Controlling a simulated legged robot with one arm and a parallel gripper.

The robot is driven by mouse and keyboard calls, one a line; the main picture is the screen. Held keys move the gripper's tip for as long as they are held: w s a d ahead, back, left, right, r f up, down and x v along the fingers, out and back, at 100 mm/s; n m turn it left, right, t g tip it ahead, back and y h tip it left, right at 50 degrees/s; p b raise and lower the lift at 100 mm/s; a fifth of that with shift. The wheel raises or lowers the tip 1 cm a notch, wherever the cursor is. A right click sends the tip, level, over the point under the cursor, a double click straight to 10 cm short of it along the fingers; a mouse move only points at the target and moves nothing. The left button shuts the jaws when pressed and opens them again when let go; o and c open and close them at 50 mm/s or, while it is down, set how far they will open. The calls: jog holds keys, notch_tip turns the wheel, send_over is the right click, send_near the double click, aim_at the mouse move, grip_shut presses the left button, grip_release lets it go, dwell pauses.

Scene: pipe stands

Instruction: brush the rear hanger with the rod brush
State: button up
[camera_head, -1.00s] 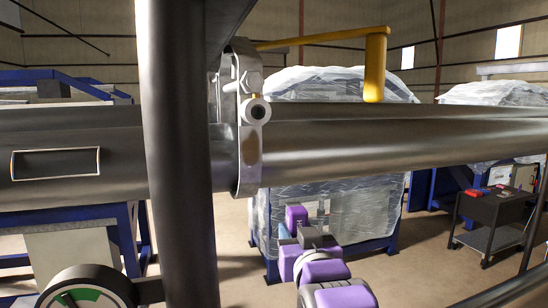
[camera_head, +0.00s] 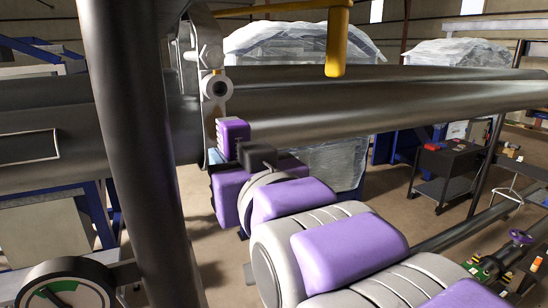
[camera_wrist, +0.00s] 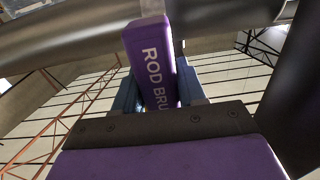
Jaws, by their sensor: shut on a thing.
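A grey metal hanger (camera_head: 208,50) with bolts clasps the pipe left of centre in the head view. I cannot tell from its looks whether it is the rear one. The rod brush (camera_head: 233,135) is a purple block. In the wrist view the rod brush (camera_wrist: 150,62) shows white letters "ROD BRU". My gripper (camera_head: 226,160) is shut on it, with the blue fingers on both sides in the wrist view. The brush stands just below and right of the hanger's lower bolt. Its bristle end is hidden, and I cannot tell whether it touches the hanger.
A dark upright post (camera_head: 135,130) stands close in front, left of the hanger. Large horizontal pipes (camera_head: 390,105) run across the view. A yellow handle (camera_head: 338,45) hangs above. A gauge (camera_head: 62,285) is at lower left. A black cart (camera_head: 445,170) stands at right on open floor.

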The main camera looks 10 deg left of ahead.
aim_at(215, 135)
jog(key=shift+a+f+b, duration=0.1)
jog(key=shift+b, duration=0.25)
jog(key=shift+d+b+x, duration=0.25)
jog(key=shift+b+x, duration=0.1)
jog(key=shift+x, duration=1.05)
jog(key=x, duration=0.4)
jog(key=shift+w+a+b, duration=0.15)
jog(key=shift+b, duration=0.15)
jog(key=shift+w+a, duration=0.4)
jog(key=shift+w, duration=0.25)
jog(key=shift+d, duration=0.1)
jog(key=shift+w+d+b, duration=0.2)
jog(key=shift+d+b, duration=0.25)
jog(key=shift+d, duration=0.05)
